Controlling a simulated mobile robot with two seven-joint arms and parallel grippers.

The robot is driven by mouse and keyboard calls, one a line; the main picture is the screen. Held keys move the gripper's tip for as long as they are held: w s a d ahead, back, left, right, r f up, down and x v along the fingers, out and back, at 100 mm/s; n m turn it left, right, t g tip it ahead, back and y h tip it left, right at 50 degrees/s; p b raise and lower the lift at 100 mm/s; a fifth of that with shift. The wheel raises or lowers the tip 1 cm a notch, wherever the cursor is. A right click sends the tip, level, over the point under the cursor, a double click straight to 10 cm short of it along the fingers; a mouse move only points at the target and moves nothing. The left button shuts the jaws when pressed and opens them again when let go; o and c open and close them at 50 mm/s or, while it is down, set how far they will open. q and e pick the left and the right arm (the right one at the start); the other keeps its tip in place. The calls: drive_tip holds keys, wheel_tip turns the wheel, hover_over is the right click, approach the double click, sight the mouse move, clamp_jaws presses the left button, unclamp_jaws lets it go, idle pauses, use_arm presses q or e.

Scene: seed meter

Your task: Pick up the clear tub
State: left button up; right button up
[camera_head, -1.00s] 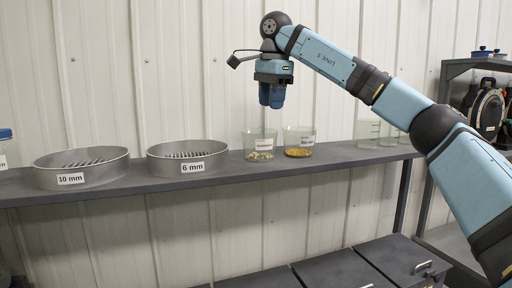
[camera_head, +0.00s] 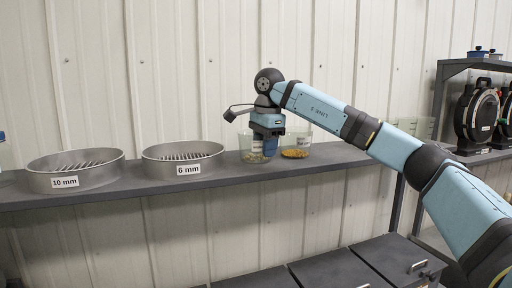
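A clear tub (camera_head: 246,147) with pale seeds and a white label stands on the shelf, right of the 6 mm sieve. A second clear tub (camera_head: 298,141) with orange-yellow seeds stands just to its right. My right gripper (camera_head: 269,152) points down at the right side of the pale-seed tub, and its blue fingers overlap that tub in the picture. I cannot tell whether the fingers are inside or in front of the tub wall, or how far apart they are. My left gripper is not in view.
The dark shelf (camera_head: 215,184) also holds a 10 mm sieve (camera_head: 75,178) and a 6 mm sieve (camera_head: 182,164) to the left. Clear containers (camera_head: 424,128) show partly behind my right arm. Dark lidded bins (camera_head: 338,270) stand below. A ribbed wall is close behind the shelf.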

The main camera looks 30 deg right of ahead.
drive_tip(key=shift+s+a, duration=0.1)
drive_tip(key=shift+s, duration=0.05)
clamp_jaws()
drive_tip(key=shift+r, duration=0.45)
wheel_tip(320, 180, up, 4)
drive_tip(key=shift+r+b, duration=0.15)
drive_tip(key=shift+b, duration=0.4)
wheel_tip(320, 180, up, 15)
drive_tip(key=p, duration=0.2)
